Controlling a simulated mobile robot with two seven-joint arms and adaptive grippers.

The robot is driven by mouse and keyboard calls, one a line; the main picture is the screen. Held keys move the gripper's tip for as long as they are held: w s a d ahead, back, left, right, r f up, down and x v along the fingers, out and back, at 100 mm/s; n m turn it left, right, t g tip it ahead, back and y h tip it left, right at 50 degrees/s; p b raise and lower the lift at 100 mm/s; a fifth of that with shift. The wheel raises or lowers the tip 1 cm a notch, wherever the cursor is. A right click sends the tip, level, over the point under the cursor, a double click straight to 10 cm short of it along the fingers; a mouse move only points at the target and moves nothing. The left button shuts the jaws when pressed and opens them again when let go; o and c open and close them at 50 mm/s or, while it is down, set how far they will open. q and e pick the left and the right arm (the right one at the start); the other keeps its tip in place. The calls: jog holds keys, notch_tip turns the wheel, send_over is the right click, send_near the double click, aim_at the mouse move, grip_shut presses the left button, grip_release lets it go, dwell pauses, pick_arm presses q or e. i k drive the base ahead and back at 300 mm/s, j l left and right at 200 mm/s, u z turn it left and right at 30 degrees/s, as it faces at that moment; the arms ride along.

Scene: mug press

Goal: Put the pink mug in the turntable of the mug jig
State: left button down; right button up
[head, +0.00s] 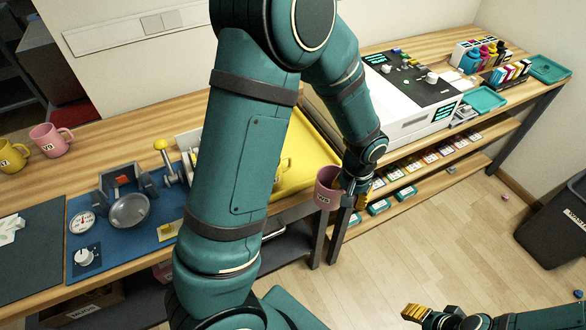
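A pink mug (326,190) with a pale label is held in the air in front of the bench edge, mouth up and slightly tilted. My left gripper (352,190) is at its right side and appears shut on it; the mug and wrist partly hide the fingers. The mug jig (130,208), with a round grey metal part, stands on a blue base (118,253) at the left of the bench. I cannot clearly make out its turntable. The mug is well to its right. My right gripper (428,314) is low over the floor, away from the bench, with no object visible in it.
Another pink mug (52,140) and a yellow mug (12,156) stand at the bench's left end. A dial gauge (82,222) and a knob are on the blue base. A white machine (405,100) stands farther right.

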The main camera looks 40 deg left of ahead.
aim_at(132, 217)
jog(key=k+j+u, duration=0.2)
jog(key=k, duration=0.35)
jog(key=k+j+u, duration=0.2)
jog(key=k+j, duration=0.25)
jog(key=k+j+u, duration=0.2)
jog(key=k+j, duration=0.3)
jog(key=i, duration=0.8)
jog(key=j, duration=0.05)
